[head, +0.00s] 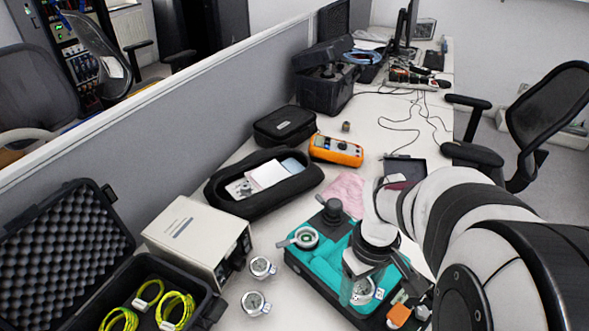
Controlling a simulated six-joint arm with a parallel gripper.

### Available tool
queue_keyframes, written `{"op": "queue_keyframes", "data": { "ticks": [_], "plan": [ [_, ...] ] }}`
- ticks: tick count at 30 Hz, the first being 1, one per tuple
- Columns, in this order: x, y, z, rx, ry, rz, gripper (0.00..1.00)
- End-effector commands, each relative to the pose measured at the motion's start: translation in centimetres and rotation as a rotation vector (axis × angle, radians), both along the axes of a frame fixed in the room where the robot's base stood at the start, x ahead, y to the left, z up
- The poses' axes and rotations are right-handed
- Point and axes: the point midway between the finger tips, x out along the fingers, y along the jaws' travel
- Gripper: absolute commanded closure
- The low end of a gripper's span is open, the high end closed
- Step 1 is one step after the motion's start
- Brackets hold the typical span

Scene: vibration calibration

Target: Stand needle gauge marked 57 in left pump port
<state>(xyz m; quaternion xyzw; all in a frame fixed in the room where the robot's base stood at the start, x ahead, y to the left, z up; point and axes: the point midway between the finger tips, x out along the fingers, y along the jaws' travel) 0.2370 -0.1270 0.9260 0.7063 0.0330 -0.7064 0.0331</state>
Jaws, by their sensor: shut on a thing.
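The teal pump unit (325,262) sits on the desk at the lower middle. A round port with a pale ring and green centre (305,238) shows at its left end. My gripper (362,278) points down over the right part of the pump, shut on a round silver gauge (362,291) whose pale face shows small red marks. Whether this gauge touches the pump cannot be told. Two more silver gauges, one (262,267) and another (255,303), lie on the desk left of the pump. The numbers on all faces are too small to read.
A beige instrument box (198,238) and an open black foam case (60,240) with yellow-green cables stand at left. A black pouch (216,196), an orange meter (336,150) and a pink cloth (345,190) lie behind. An orange block (398,314) is at lower right.

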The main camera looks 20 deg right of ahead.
Motion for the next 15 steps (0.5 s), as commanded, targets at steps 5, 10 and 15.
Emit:
{"op": "queue_keyframes", "data": {
  "ticks": [5, 10, 15],
  "plan": [
    [4.2, -0.5, 0.9, -0.001, 0.000, 0.004, 0.99],
    [11.7, -0.1, 2.0, -0.001, 0.003, 0.000, 0.99],
    [17.8, 1.5, 2.4, 0.000, 0.003, -0.010, 0.99]
  ]
}}
